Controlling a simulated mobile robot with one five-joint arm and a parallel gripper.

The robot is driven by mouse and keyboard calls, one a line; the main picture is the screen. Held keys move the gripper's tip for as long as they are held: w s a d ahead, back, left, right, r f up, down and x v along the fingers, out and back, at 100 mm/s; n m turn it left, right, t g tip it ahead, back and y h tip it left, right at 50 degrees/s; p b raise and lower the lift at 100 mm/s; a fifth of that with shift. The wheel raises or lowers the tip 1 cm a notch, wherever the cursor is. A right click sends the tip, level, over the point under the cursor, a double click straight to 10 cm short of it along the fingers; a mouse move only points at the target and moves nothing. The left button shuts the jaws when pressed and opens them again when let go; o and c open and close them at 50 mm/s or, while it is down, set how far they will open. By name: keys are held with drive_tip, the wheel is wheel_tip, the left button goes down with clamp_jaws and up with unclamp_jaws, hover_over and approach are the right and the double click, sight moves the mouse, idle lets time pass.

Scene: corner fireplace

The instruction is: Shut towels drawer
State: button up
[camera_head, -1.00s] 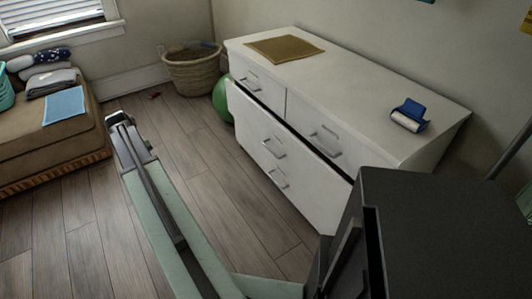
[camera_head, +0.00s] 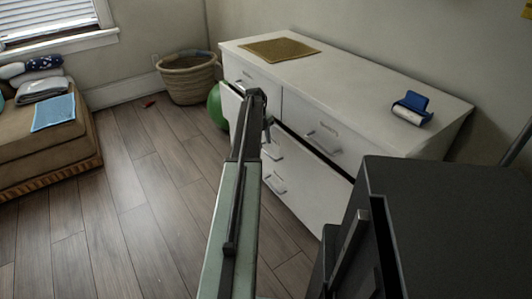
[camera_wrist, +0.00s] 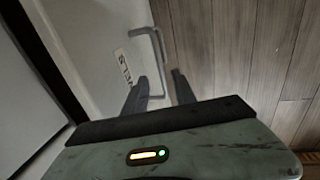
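The white dresser (camera_head: 390,95) stands against the wall in the head view. Below its top drawers, a wide white drawer front (camera_head: 315,175) stands out from the body, with a dark gap behind its upper edge. In the wrist view, the white front (camera_wrist: 105,40) carries a partly readable label (camera_wrist: 125,68) and a bent metal handle (camera_wrist: 154,38). My gripper (camera_wrist: 160,90) is open, its two dark fingers apart near the handle's lower end. I cannot tell whether they touch it. In the head view, my gripper (camera_head: 265,125) is before the dresser, partly hidden by the wrist.
A gold cloth (camera_head: 278,49) and a blue-and-white object (camera_head: 411,107) lie on the dresser. A wicker basket (camera_head: 187,78) and a green ball (camera_head: 216,105) are beyond its far end. A brown bench (camera_head: 45,150) stands left. The wooden floor (camera_head: 130,200) between is mostly clear.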

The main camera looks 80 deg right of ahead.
sight(266, 152)
drive_tip(key=f+b, duration=0.2)
drive_tip(key=f, duration=0.1)
drive_tip(key=f+b, duration=0.2)
drive_tip(key=shift+s+d+f, duration=0.25)
drive_tip(key=shift+s+d, duration=0.05)
drive_tip(key=shift+d, duration=0.05)
drive_tip(key=shift+r, duration=0.15)
drive_tip(key=shift+c, duration=0.3)
clamp_jaws()
idle(0.5)
